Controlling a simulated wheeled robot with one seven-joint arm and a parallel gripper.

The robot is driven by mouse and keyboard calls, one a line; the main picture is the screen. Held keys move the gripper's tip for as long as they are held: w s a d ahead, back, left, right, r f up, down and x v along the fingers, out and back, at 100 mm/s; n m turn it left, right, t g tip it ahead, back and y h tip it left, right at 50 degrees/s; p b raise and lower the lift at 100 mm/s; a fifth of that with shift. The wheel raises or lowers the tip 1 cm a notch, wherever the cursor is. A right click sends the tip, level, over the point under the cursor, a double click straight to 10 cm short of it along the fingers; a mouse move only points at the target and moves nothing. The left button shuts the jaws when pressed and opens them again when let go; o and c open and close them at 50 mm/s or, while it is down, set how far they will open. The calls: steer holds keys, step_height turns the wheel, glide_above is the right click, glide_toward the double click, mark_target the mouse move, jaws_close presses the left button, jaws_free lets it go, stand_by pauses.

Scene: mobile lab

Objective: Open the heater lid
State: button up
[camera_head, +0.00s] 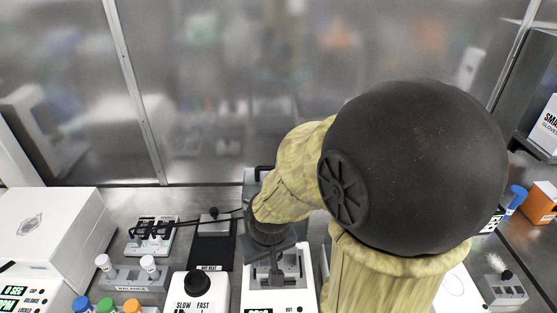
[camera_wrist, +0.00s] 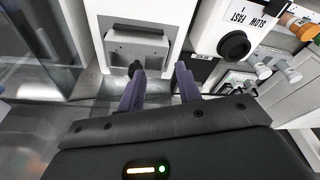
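The heater (camera_head: 307,291) is a white box with a front display at the bottom centre of the head view. Its grey metal lid (camera_wrist: 117,47) shows near the top of the wrist view, with a dark bar along it. It appears to lie down on the white body. The fingertips are close to the lid's near edge in the wrist view. Whether they touch it cannot be told. In the head view my gripper (camera_head: 270,264) is over the heater and partly hides the lid.
A white box with a black knob marked SLOW FAST (camera_head: 196,297) stands close left of the heater. A dark flat-topped device (camera_head: 211,249), a small rack (camera_head: 152,236) and several capped bottles are farther left. A metal wall panel (camera_head: 230,90) stands behind.

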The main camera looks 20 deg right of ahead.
steer(key=w+d+r+m+y+p, duration=0.1)
steer(key=w+d+r+m+p, duration=0.3)
steer(key=r+m, duration=0.3)
steer(key=w+d+r+m+y+p, duration=0.1)
steer(key=w+d+r+m+p, duration=0.3)
steer(key=d+r+m, duration=0.3)
steer(key=w+d+r+m+y+p, duration=0.1)
steer(key=w+d+r+m+p, duration=0.3)
steer(key=r+m, duration=0.4)
step_height(320, 180, up, 4)
steer(key=shift+w+d+f+t, duration=0.1)
steer(key=shift+w+d+t, duration=0.3)
steer(key=shift+w+d, duration=0.45)
steer(key=p+x, duration=0.1)
steer(key=x, duration=0.4)
steer(key=p+x, duration=0.1)
steer(key=x, duration=0.5)
steer(key=p+x, duration=0.1)
steer(key=x, duration=0.5)
steer(key=shift+a+f+p, duration=0.15)
steer(key=shift+a+p, duration=0.15)
steer(key=shift+a, duration=0.2)
jaws_close()
